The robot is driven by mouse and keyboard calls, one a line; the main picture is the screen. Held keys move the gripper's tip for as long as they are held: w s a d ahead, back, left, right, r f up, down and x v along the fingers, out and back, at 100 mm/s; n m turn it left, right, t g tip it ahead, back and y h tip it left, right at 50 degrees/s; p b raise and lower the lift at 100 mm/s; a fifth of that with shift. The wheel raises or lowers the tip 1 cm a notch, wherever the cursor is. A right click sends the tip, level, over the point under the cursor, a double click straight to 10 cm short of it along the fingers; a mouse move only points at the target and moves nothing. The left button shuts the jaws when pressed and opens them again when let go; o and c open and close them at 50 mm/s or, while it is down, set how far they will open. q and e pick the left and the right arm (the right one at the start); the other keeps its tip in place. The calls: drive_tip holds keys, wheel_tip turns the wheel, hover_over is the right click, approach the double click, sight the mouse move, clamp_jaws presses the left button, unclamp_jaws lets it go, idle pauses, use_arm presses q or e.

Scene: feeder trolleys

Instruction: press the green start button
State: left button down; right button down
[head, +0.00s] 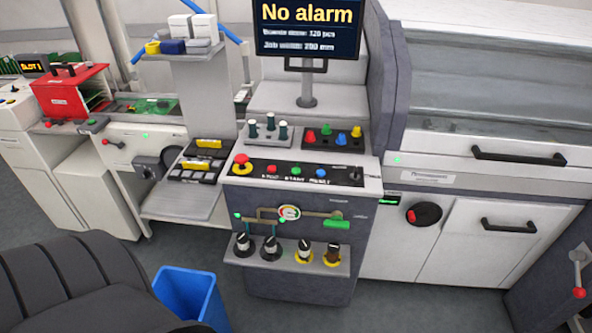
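The green start button (296,171) sits on the dark button strip of the grey control console (300,222), in the middle of the head view. A red button (272,169) is to its left and a blue button (321,173) to its right. A larger red mushroom knob on a yellow base (242,163) stands at the strip's left end, and a small lever (355,174) at its right end. The green button is uncovered and in plain sight. Neither of my grippers shows in this view.
A monitor (307,28) reading "No alarm" stands behind the console. Below the buttons are a gauge (289,212) and a shelf of rotary knobs (290,258). A dark chair (75,285) and a blue bin (190,296) stand on the floor at front left.

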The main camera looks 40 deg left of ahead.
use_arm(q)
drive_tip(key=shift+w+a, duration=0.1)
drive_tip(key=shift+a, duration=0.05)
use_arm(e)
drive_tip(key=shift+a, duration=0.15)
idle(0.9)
